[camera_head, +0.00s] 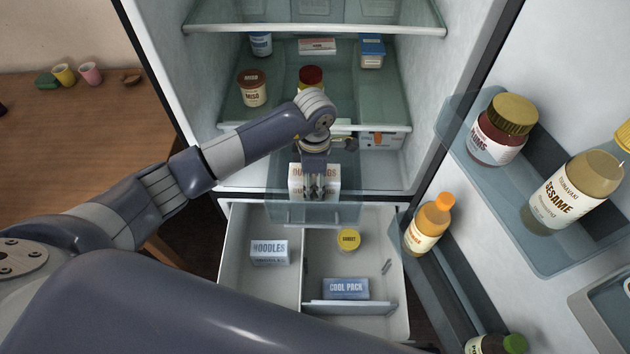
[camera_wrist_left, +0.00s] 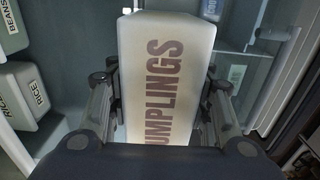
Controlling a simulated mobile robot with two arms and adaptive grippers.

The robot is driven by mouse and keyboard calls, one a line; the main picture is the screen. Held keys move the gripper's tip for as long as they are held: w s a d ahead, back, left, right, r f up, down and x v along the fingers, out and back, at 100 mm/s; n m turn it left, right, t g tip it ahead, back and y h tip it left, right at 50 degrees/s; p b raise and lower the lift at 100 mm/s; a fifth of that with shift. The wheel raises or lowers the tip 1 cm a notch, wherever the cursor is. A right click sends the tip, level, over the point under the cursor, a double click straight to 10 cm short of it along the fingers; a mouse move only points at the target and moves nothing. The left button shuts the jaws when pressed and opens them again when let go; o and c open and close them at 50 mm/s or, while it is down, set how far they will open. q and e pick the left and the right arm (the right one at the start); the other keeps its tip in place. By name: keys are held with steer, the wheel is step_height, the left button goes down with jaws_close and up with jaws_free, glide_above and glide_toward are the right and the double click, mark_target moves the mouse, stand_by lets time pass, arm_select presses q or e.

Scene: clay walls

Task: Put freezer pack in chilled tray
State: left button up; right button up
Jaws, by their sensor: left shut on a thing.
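My left gripper (camera_head: 315,190) is shut on a pale box of dumplings (camera_head: 298,170), in front of the fridge's lower compartment. In the left wrist view the dumplings box (camera_wrist_left: 165,75) stands between both fingers of the left gripper (camera_wrist_left: 160,105). A clear pulled-out tray (camera_head: 285,215) shows around and below the box in the head view. Whether the box touches the tray's floor is hidden. A blue box marked COOL PACK (camera_head: 346,288) lies in the right compartment of the open freezer drawer (camera_head: 232,225). My right gripper is not in view.
The drawer also holds a noodles box (camera_head: 269,252) and a yellow-lidded tub (camera_head: 348,240). The open door's shelves hold a sesame bottle (camera_head: 575,195) and an orange-capped bottle (camera_head: 428,225). Jars, including miso (camera_head: 252,90), stand on the shelf above. A wooden table (camera_head: 80,150) is at left.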

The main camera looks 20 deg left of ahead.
arm_select(q)
steer(key=shift+f, duration=0.8)
steer(key=o, duration=1.3)
steer(key=shift+c, duration=0.2)
steer(key=shift+r, duration=0.25)
step_height(320, 180, up, 10)
steer(key=shift+r+b, duration=0.25)
steer(key=shift+b, duration=1)
steer(key=shift+r, duration=0.7)
